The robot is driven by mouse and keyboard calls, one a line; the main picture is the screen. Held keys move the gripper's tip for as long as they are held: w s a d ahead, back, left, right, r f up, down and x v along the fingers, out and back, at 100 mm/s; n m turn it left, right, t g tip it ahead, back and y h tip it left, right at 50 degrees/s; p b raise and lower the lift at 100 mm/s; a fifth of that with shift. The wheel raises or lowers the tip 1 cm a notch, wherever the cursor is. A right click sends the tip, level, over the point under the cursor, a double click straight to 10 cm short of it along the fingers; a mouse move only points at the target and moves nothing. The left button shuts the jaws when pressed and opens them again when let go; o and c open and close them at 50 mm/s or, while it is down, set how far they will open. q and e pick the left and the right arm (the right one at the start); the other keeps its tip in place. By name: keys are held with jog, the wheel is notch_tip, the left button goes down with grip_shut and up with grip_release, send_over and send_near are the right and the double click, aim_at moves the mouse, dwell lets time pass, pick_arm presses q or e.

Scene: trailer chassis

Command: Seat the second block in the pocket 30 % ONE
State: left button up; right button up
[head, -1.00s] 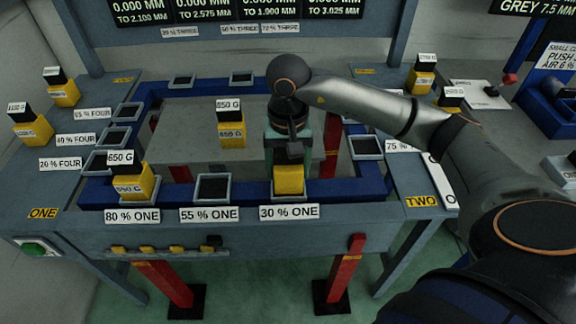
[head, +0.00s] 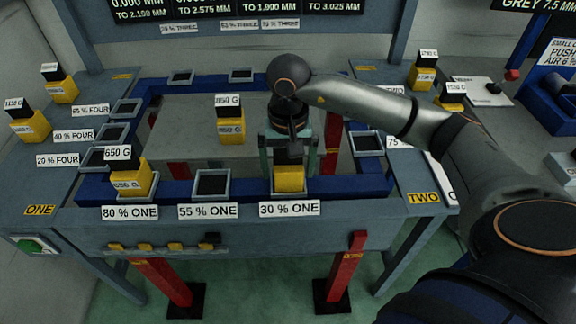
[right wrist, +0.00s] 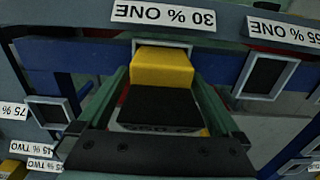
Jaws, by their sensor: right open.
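A yellow block (head: 290,180) with a black top stands at the 30 % ONE pocket (head: 309,193) in the front rail. The right wrist view shows the same block (right wrist: 162,68) within the pocket rim (right wrist: 189,46); how deep it sits cannot be told. My right gripper (head: 290,168) is open above the block, with one finger on each side. The wrist view shows gaps beside the fingers (right wrist: 163,95). Another yellow block (head: 131,181) with a black 650 G top stands in the 80 % ONE pocket. My left gripper is not in view.
The 55 % ONE pocket (head: 212,184) is empty. A block marked 850 G (head: 230,128) stands on the grey middle plate (head: 190,125). More blocks stand on the left table (head: 30,124) and at the back right (head: 422,77).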

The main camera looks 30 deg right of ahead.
jog(key=shift+r, duration=0.85)
notch_tip(320, 180, up, 9)
jog(key=shift+r+p, duration=0.1)
jog(key=shift+p, duration=0.35)
jog(key=shift+r, duration=0.35)
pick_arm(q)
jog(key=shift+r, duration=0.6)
pick_arm(e)
jog(key=shift+r, duration=0.45)
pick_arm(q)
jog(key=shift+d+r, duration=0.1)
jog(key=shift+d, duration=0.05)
